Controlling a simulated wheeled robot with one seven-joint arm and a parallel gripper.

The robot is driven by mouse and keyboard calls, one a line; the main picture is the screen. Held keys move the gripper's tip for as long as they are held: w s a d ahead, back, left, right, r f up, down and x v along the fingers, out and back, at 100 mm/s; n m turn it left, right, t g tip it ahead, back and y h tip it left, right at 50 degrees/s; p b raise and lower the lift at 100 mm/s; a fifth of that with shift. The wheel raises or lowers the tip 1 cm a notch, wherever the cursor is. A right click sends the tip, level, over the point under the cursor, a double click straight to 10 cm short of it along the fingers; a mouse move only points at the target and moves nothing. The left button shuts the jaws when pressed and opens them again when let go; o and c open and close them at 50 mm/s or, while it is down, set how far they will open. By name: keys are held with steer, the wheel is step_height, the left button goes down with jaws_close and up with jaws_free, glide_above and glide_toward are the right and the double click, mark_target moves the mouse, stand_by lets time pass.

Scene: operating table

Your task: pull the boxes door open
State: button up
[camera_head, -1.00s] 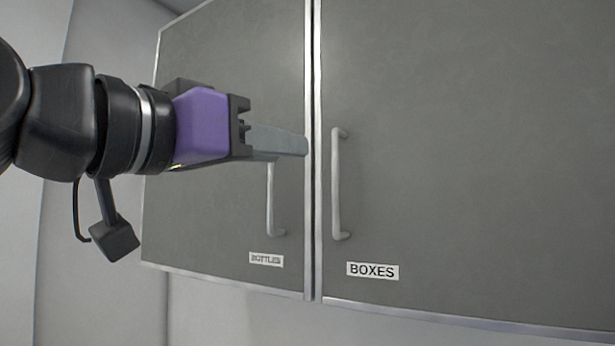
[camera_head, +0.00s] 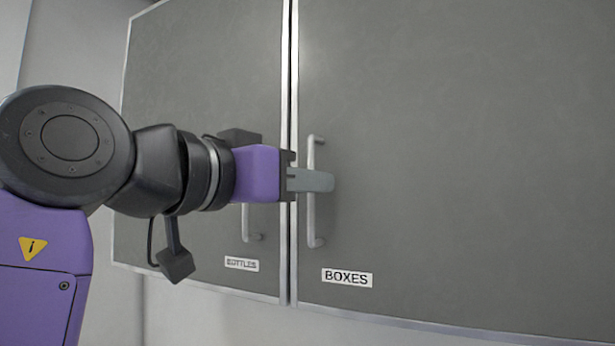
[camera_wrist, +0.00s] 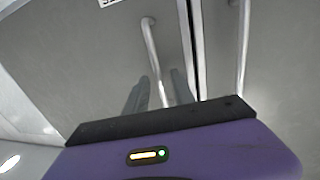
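The grey boxes door (camera_head: 450,150) is shut, with a BOXES label (camera_head: 347,277) near its lower left. Its pale vertical bar handle (camera_head: 311,222) is partly covered by my gripper (camera_head: 318,181). In the wrist view the handle (camera_wrist: 152,45) runs down between two grey fingers, one on each side, with gaps showing. My gripper (camera_wrist: 158,92) looks open around the handle. In the head view only the near finger shows, crossing in front of the handle's middle; the other is hidden.
The bottles door (camera_head: 190,90), also shut, lies to the left, behind my arm. Its handle (camera_head: 246,225) is partly hidden by my gripper; it also shows in the wrist view (camera_wrist: 243,45). A narrow metal-edged seam separates the doors. Space below the cabinet looks clear.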

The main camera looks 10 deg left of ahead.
jaws_close()
stand_by(1.4)
